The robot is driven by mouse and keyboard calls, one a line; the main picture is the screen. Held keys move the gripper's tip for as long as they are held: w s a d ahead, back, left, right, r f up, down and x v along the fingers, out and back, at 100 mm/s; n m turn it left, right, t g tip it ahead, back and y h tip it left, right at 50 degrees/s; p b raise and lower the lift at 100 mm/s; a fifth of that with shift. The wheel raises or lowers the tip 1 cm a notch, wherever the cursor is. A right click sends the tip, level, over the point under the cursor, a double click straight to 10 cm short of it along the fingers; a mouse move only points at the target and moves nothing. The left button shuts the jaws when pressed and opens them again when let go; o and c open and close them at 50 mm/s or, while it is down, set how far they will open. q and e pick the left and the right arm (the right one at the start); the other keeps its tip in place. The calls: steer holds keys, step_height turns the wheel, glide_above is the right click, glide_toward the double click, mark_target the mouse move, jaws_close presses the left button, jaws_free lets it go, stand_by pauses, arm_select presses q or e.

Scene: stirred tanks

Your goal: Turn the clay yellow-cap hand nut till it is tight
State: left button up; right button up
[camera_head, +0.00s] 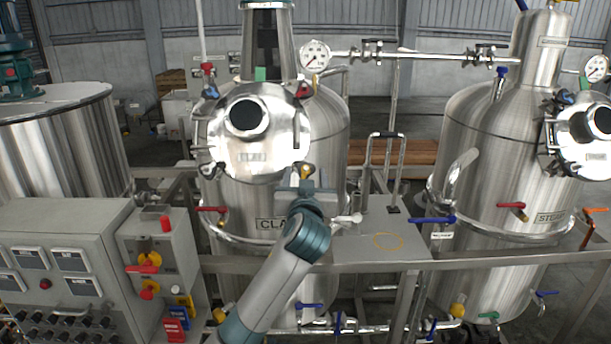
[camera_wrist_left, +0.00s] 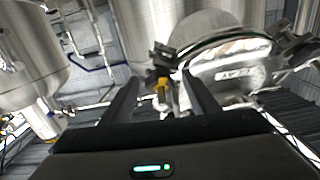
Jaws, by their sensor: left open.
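The clay tank (camera_head: 330,130) is steel with a label partly hidden by my left arm. Its round manway lid (camera_head: 258,150) faces me and looks closed. The yellow-cap hand nut (camera_head: 307,171) is at the lid's lower right edge, just above my left gripper (camera_head: 306,184). In the left wrist view the yellow cap (camera_wrist_left: 161,88) shows between the two open fingers, with gaps on both sides. I cannot tell how deep between the fingers it lies. The nut's thread and how tight it sits are hidden. My right gripper is out of view.
Other hand nuts with a red cap (camera_head: 303,90) and a blue cap (camera_head: 212,91) ring the lid. A control panel (camera_head: 65,260) stands at lower left. A steel rail and platform (camera_head: 388,240) lie right of my arm. A second tank (camera_head: 490,150) stands at right.

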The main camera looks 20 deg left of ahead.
arm_select(q)
steer(key=c, duration=1)
steer(key=shift+c, duration=0.2)
